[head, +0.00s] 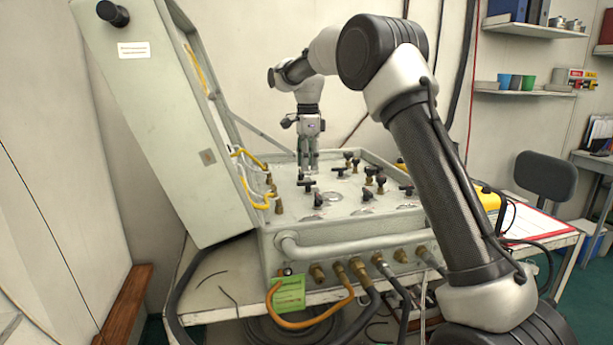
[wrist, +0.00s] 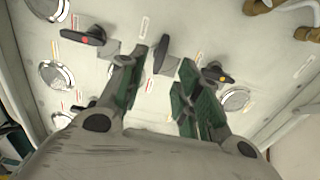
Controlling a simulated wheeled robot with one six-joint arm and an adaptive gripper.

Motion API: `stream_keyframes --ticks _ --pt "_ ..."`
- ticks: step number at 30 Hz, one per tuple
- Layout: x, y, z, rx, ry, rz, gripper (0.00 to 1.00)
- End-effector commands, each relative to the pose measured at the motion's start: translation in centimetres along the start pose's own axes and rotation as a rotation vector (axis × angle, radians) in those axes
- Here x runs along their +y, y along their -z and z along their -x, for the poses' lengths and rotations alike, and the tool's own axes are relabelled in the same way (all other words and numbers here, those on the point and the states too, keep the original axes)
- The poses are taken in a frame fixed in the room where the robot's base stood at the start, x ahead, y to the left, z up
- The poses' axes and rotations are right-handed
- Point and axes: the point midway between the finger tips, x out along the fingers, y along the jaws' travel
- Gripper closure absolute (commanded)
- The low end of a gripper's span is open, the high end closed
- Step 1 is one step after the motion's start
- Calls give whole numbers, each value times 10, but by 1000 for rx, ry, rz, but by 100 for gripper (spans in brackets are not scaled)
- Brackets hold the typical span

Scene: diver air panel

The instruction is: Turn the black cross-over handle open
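The panel (head: 285,228) is a pale grey-green console with several black T-shaped handles on its top. My gripper (head: 308,176) points straight down over the left-middle of the panel top. In the wrist view my gripper (wrist: 163,64) has its two green-padded fingers apart. A plain black handle (wrist: 161,52) shows between the fingertips, seemingly clear of both. I cannot read a label that names it as the cross-over.
The raised lid (head: 150,110) stands open at the left, with yellow hoses (head: 250,190) beside it. Several other black handles (head: 369,175) stand right of my gripper. Round gauges (wrist: 55,75) line the panel in the wrist view. Hoses and a green tag (head: 288,293) hang in front.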

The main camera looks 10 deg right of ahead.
Motion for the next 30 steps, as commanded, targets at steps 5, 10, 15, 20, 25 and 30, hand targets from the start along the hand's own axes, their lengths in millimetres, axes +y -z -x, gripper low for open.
stream_keyframes --ticks 5,10,15,20,25,30 --pt "1 0 -31 1 -3 0 66" --pt "0 0 -49 0 -1 1 66" --pt "0 0 -54 0 -1 1 66" --pt "0 0 -54 0 -1 1 68" --pt "0 0 -53 0 -1 1 99" --pt "0 0 -53 0 0 1 100"
